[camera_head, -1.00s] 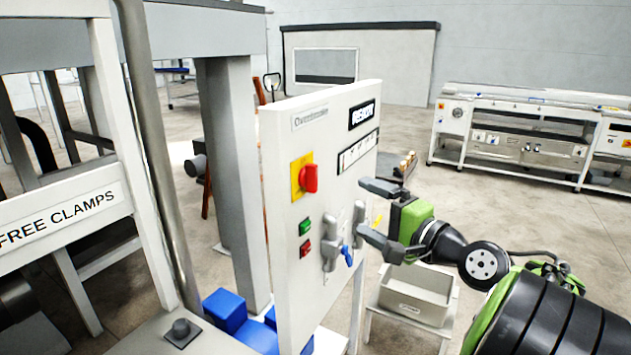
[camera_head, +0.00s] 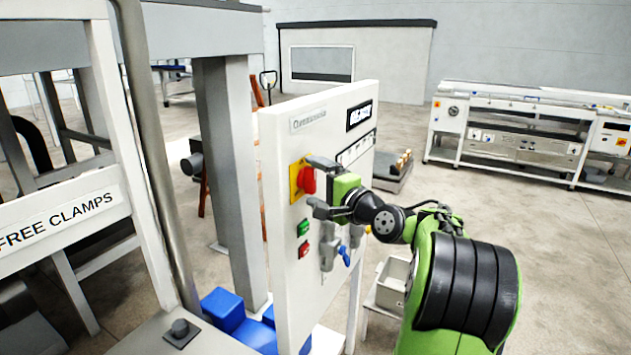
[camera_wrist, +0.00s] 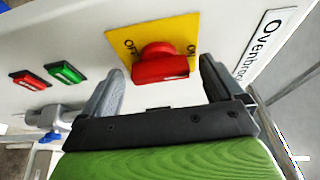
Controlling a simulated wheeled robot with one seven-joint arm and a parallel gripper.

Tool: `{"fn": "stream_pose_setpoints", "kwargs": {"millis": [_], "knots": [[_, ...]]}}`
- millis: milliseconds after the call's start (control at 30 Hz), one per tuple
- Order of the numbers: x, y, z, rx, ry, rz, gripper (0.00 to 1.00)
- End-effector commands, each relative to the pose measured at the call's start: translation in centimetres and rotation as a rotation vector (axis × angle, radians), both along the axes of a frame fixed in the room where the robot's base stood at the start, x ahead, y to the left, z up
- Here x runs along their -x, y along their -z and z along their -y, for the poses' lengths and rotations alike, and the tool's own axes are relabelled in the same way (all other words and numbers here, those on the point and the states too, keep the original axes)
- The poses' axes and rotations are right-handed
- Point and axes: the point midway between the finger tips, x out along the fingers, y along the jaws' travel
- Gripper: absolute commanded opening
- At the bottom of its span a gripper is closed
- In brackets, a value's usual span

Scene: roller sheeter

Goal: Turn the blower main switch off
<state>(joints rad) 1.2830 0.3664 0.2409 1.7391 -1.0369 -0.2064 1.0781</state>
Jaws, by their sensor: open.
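The red rotary switch (camera_head: 308,181) sits on a yellow plate (camera_head: 295,184) on the white control panel (camera_head: 281,265). In the wrist view the red knob (camera_wrist: 160,64) stands on its yellow plate (camera_wrist: 185,28), with "OFF" lettering partly visible and its handle lying roughly crosswise. My gripper (camera_head: 316,184) is open in front of the switch; in the wrist view its fingers (camera_wrist: 158,88) are on either side of the knob, with gaps to both. I cannot tell whether the fingertips reach past the knob. A panel label (camera_wrist: 268,45) is cut off and does not clearly read as blower.
Below the switch are a green button (camera_head: 303,227) and a red button (camera_head: 304,249). Grey lever valves (camera_head: 328,247) with a blue handle stick out lower on the panel. A grey bin (camera_head: 392,282) stands at right.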

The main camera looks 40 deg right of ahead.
Motion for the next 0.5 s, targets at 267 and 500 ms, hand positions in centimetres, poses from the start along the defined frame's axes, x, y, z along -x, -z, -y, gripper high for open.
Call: {"fn": "stream_pose_setpoints", "kwargs": {"millis": [267,500], "knots": [[-0.63,0.02,0.04,0.0,0.001,0.0,0.94],[-0.6,0.02,0.04,0.0,0.001,0.0,0.63]]}}
